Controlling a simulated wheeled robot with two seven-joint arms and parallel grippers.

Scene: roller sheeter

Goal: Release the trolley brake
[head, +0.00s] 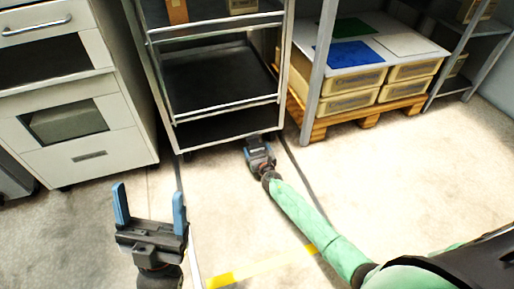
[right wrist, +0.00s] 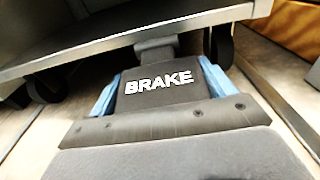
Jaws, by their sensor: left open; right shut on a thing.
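The trolley (head: 222,116) is a metal frame with dark shelves, standing at the upper middle of the head view. Its lower edge (right wrist: 140,40) crosses the top of the right wrist view. A dark brake pedal (right wrist: 160,85) marked "BRAKE" sticks out from under that edge. My right gripper (right wrist: 160,90) is shut on the pedal, with one blue finger at each side of it. In the head view my right gripper (head: 260,152) is low at the trolley's front. My left gripper (head: 150,208) is open and empty above the floor, with its blue fingers apart.
A white drawer cabinet (head: 85,150) stands left of the trolley. Trolley wheels (right wrist: 46,88) show under the lower edge. The floor in front is clear, with a yellow stripe (head: 260,264).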

